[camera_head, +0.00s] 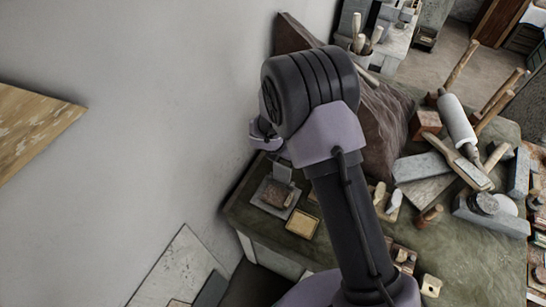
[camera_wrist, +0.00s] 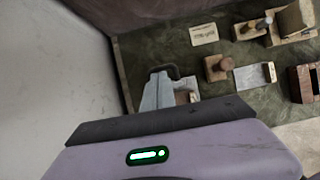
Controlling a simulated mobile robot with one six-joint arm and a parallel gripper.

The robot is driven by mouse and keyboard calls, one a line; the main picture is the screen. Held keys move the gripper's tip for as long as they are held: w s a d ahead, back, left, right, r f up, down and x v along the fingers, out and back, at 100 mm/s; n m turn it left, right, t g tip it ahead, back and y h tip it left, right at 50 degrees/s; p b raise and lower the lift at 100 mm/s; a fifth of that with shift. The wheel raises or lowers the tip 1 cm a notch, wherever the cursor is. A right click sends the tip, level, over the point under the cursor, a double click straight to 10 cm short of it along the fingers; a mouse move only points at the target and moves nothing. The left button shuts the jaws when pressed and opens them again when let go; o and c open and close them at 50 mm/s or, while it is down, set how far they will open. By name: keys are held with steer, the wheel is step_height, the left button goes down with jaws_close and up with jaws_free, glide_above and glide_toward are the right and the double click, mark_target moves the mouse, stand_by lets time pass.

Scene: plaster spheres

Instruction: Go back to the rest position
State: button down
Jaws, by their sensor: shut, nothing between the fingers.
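My gripper (camera_head: 266,138) shows only in part in the head view, beyond the bend of my raised arm, near the grey wall and above the left end of the green workbench (camera_head: 455,265). In the wrist view my gripper (camera_wrist: 165,118) is a purple housing with a green light and a dark edge across the bottom. It is shut, and nothing shows held in it. My arm hides part of the bench in the head view.
The grey wall (camera_head: 165,80) is close on the left. Small blocks and a square tan tray (camera_head: 302,223) lie on the bench. A white roller (camera_head: 457,122), mallets and stone blocks crowd its right side. A grey block-like tool (camera_wrist: 158,92) shows beyond my gripper.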

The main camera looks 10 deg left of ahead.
steer(key=p+v, duration=0.2)
steer(key=v, duration=1)
steer(key=s+d+f+m+b, duration=0.1)
steer(key=s+d+m+b, duration=0.4)
steer(key=d+m+b, duration=0.45)
steer(key=s+d+m+b, duration=0.4)
steer(key=d+m+b, duration=0.3)
steer(key=m+b, duration=0.45)
steer(key=s+f+m+t+y+b, duration=0.1)
steer(key=s+f+m+y+b, duration=0.2)
steer(key=s+m+b, duration=0.9)
step_height(320, 180, down, 3)
steer(key=s+m, duration=0.2)
steer(key=m, duration=0.1)
steer(key=shift+s+f+y, duration=0.15)
steer(key=shift+f+y, duration=0.05)
steer(key=shift+y, duration=0.2)
steer(key=shift+a, duration=0.15)
